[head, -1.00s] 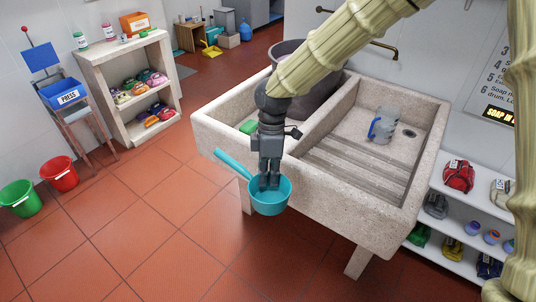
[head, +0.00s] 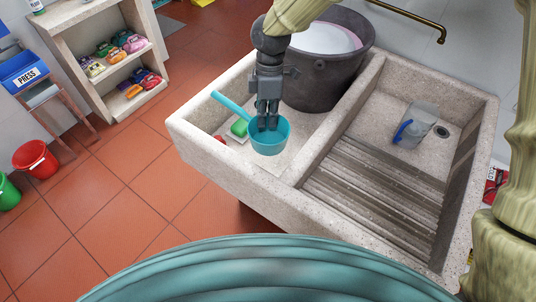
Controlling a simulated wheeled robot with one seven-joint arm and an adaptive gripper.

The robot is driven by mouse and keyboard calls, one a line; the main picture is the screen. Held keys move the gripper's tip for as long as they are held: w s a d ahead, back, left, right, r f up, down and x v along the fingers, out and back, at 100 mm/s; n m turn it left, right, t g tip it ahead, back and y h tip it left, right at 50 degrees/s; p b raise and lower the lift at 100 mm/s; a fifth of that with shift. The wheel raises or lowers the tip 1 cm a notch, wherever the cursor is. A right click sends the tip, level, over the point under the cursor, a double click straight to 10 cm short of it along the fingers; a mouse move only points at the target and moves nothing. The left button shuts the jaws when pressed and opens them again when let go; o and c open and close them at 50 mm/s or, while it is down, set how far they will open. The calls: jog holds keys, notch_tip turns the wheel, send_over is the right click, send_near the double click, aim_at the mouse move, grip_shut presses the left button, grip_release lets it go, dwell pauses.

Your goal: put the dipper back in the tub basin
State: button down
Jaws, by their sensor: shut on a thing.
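The dipper is a turquoise round cup (head: 270,137) with a straight handle pointing to the upper left. My gripper (head: 268,122) points down with its fingers in the dipper's mouth, shut on the dipper, seemingly at its wall; the exact grip is hard to see. The dipper shows over the left basin of the stone tub (head: 215,157), near its front. I cannot tell whether it touches the basin floor. A green block (head: 239,128) and a red item (head: 220,139) lie beside it in the basin, partly hidden.
A large dark bucket (head: 320,85) with pale contents stands at the back of the left basin. A divider separates the ribbed right basin, which holds a clear jug with a blue handle (head: 411,127). A brass tap (head: 410,15) sticks out above.

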notch_tip(320, 180, down, 17)
jog(key=shift+s+a+r+p, duration=0.1)
jog(key=shift+s+r+p, duration=0.05)
jog(key=shift+p, duration=0.55)
jog(key=c, duration=1.6)
grip_release()
notch_tip(320, 180, up, 12)
jog(key=w+b, duration=0.1)
jog(key=shift+w+d, duration=0.3)
jog(key=shift+w, duration=0.1)
